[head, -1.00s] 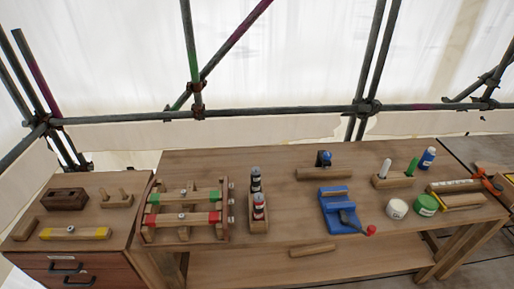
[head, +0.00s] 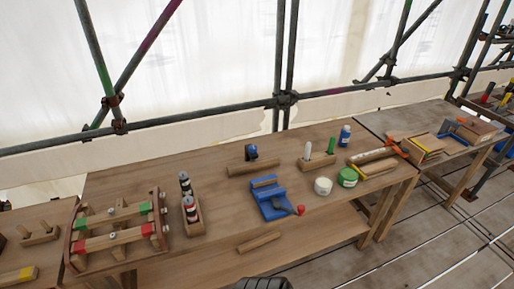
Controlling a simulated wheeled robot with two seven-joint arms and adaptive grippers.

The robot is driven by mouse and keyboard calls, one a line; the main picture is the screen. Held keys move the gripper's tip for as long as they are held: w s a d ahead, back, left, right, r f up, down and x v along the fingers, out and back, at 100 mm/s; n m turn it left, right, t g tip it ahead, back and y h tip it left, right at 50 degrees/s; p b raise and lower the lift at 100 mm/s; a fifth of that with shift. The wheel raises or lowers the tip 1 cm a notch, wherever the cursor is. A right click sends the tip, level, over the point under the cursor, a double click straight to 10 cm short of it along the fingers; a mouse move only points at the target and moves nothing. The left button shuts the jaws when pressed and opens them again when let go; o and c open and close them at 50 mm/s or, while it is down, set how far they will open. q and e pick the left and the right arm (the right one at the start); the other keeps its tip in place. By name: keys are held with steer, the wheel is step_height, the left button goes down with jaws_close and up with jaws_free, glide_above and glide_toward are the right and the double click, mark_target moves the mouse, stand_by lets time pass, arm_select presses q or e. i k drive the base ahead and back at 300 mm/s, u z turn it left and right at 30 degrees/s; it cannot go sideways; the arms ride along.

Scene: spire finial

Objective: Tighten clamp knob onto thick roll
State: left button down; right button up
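A blue bench clamp or vise (head: 270,199) sits on the middle of the wooden workbench, with a red knob (head: 301,210) at the end of its handle. A short wooden piece lies across its top. Behind it, a thick wooden roll (head: 262,168) lies on the bench with a dark-and-blue knob-like piece (head: 251,153) standing at it. I cannot tell which of these is the task's clamp knob or whether either is tight. Neither gripper can be made out; only a dark part of mine shows at the bottom edge.
A wooden frame with green and red blocks (head: 112,238) and a bottle holder (head: 191,217) stand left. A white jar (head: 323,186), a green jar (head: 347,177) and a blue bottle (head: 345,135) stand right. A loose wooden stick (head: 258,243) lies near the front. Scaffold pipes run behind.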

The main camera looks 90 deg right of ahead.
mark_target(252, 150)
steer(key=z, duration=0.05)
steer(key=k, duration=1)
steer(key=z, duration=1.55)
